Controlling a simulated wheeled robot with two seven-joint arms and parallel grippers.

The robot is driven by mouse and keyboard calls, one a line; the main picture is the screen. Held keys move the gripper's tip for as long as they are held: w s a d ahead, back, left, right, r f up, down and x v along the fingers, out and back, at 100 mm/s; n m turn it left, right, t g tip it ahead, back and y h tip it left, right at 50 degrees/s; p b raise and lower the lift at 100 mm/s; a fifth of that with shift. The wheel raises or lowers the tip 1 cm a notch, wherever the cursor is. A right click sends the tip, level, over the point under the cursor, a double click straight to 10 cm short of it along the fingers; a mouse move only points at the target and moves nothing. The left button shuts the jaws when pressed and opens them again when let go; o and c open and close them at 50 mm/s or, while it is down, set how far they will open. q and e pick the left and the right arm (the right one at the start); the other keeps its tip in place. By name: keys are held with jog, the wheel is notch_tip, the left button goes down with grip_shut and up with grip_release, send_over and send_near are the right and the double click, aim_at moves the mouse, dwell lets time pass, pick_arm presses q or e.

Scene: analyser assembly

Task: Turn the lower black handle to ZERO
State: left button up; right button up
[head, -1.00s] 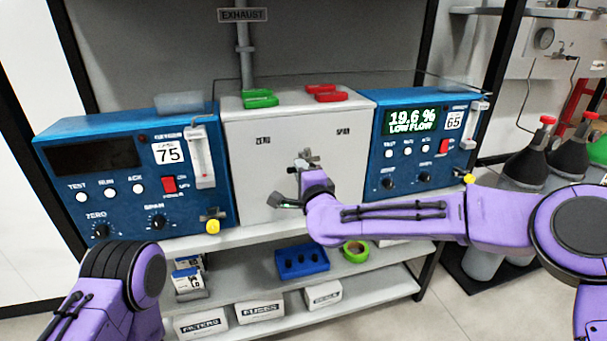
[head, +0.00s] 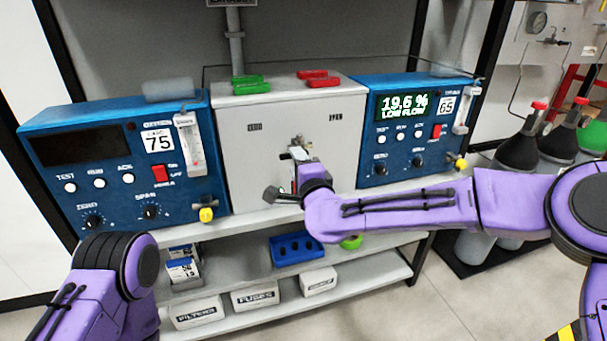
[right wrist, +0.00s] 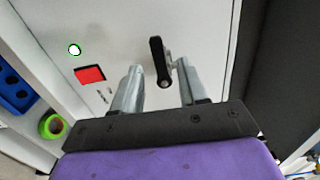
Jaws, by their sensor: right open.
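A black handle (right wrist: 157,60) shows in the right wrist view on the pale front of the middle cabinet (head: 245,165). It lies between the two grey fingers of my right gripper (right wrist: 157,72), which are apart, with a gap visible on the handle's left side. Whether the right finger touches the handle I cannot tell. In the head view my right gripper is at the cabinet front and hides most of the handle area. The small markings on the cabinet front are too blurred to read. My left arm shows at the lower left, but its gripper is out of view.
Blue analysers (head: 95,190) (head: 400,160) with knobs and yellow fittings flank the cabinet. Green (head: 250,84) and red (head: 318,78) handles lie on its top. A blue tray (head: 298,250) sits on the shelf below. Gas cylinders (head: 520,150) stand at the right.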

jog(key=v, duration=0.7)
jog(key=shift+s+b, duration=0.35)
jog(key=shift+b, duration=0.1)
